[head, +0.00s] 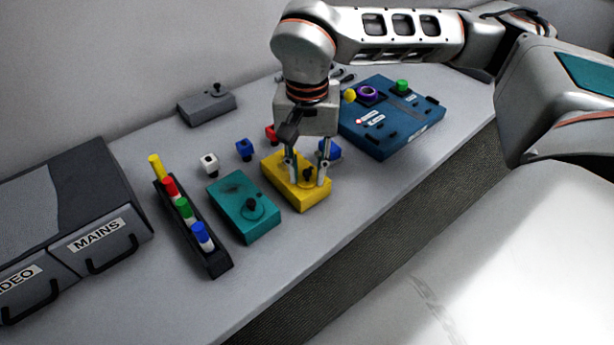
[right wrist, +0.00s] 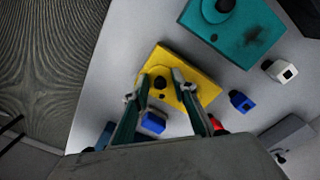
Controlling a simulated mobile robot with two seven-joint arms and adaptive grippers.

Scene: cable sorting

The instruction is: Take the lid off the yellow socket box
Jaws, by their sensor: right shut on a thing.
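The yellow socket box (head: 311,203) stands on the table in the middle of the head view, with a lid that has a small dark knob (head: 308,172). In the right wrist view the yellow box (right wrist: 195,72) lies below the fingers and the knob (right wrist: 160,82) sits between them. My right gripper (head: 307,176) points down over the box and is shut on the lid's knob. The lid appears to rest on the box; I cannot tell whether there is a gap. My left gripper is not in view.
A teal box (head: 229,207) stands left of the yellow box, with a rack of coloured plugs (head: 211,258) beyond it. Small blue (head: 244,149) and white (head: 209,163) plugs lie behind. A dark blue panel (head: 400,139) stands right, a grey box (head: 205,107) at the back. The front table is clear.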

